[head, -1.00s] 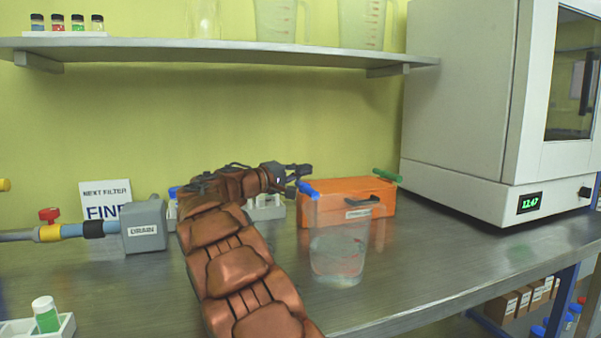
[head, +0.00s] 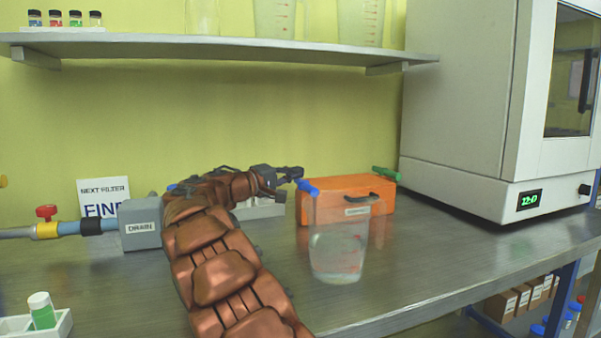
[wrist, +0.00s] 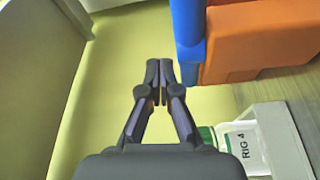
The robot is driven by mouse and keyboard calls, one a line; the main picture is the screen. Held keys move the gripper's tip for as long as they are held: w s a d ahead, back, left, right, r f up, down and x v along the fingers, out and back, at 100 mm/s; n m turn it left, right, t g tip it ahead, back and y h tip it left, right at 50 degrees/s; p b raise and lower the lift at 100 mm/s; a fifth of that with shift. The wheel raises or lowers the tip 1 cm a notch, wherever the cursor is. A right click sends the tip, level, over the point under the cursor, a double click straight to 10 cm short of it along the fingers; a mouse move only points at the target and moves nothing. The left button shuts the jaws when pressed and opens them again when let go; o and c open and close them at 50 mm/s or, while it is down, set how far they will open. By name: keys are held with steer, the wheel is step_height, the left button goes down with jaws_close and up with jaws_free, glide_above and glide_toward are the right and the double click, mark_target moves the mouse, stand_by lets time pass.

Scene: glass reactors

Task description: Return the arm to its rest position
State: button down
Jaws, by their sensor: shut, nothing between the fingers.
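My arm (head: 215,265) reaches up from the bottom of the head view and bends right over the bench. My gripper (head: 299,175) is above the bench, in front of the yellow-green wall, close to an orange case (head: 340,193) and a blue rod end. In the wrist view my gripper (wrist: 159,66) has its two fingers together and empty. A blue piece (wrist: 188,45) and the orange case (wrist: 262,40) are just right of the fingertips there. Whether the gripper touches the blue piece I cannot tell.
A clear beaker (head: 337,252) with liquid stands at the front of the bench, right of my arm. A drain box (head: 141,224) is left of my arm. A shelf (head: 220,48) runs above. A large white oven (head: 470,110) stands right. A labelled bottle (wrist: 242,145) sits in a white rack.

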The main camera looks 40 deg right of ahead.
steer(key=w+a+f, duration=0.2)
steer(key=a, duration=0.4)
steer(key=shift+w+a+f, duration=0.25)
steer(key=shift+w+f, duration=0.05)
steer(key=shift+w, duration=0.1)
steer(key=shift+r, duration=0.1)
